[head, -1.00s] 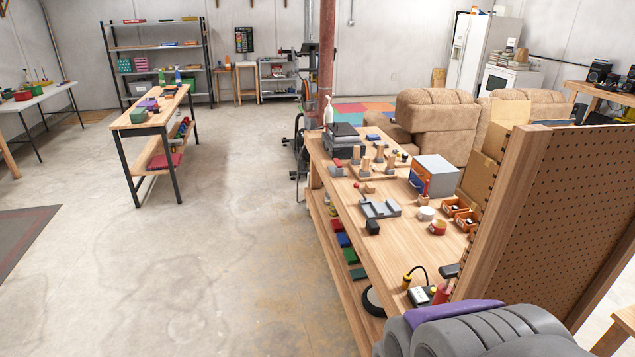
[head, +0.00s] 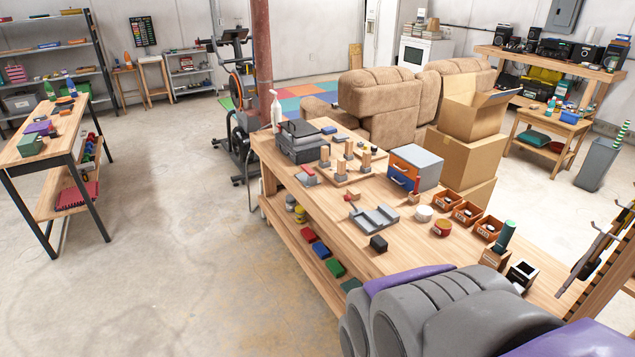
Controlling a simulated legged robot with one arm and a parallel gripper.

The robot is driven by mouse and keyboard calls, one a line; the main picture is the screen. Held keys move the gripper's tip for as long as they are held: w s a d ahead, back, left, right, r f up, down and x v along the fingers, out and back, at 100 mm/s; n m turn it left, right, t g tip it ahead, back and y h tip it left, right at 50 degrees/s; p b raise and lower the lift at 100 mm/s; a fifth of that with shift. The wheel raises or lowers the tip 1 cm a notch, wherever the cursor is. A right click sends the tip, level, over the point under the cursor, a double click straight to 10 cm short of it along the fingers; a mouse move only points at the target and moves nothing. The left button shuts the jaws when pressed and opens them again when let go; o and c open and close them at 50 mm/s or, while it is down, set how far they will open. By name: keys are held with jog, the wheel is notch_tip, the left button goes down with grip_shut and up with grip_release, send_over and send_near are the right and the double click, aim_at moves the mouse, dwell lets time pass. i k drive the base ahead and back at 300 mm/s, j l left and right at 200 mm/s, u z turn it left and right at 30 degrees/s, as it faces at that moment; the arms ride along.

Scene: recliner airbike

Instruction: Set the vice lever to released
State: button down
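The workbench (head: 330,240) stands ahead of me, its top crowded with small items. A low grey block with a channel (head: 375,217) lies near its front edge and may be the vice. I cannot make out a lever on it or tell its setting. A small grey and red piece (head: 306,176) sits further back; I cannot tell what it is. My gripper is not in view; only grey and purple parts of my own body fill the lower right and cover the bench's near end.
A grey drawer box (head: 420,165), orange bins (head: 467,213) and a black cube (head: 378,243) stand on the bench. A second table (head: 62,150) is at the left, with open concrete floor between. An exercise bike (head: 240,110), recliner (head: 385,105) and cardboard boxes (head: 468,145) stand behind.

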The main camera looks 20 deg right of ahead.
aim_at(347, 197)
jog(key=i+z, duration=0.1)
jog(key=i, duration=0.55)
jog(key=i+j+z, duration=0.1)
jog(key=i, duration=0.5)
